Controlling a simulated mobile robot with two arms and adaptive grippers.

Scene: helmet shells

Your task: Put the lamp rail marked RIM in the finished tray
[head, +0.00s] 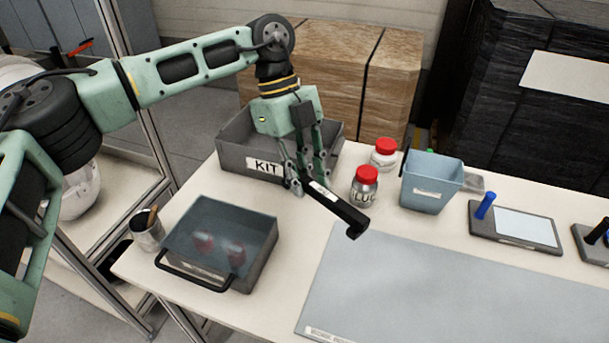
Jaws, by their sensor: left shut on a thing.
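A black lamp rail (343,212) with a hooked end and a small white label hangs in my left gripper (312,187). The label's word is too small to read. My left gripper is shut on the rail's upper left end, in front of the grey KIT bin (232,160). The rail slants down to the right over the white table. A grey tray with a clear lid and a black handle (262,255) stands at the table's front left, with reddish objects inside; its label cannot be read. I cannot tell which container is the finished tray.
Red-capped jars (365,190) (384,154) and a blue bin (430,188) stand right of the rail. A metal cup (147,232) stands at the left edge. A pad with a blue handle (515,226) lies at right. A grey-blue mat (450,290) is bare.

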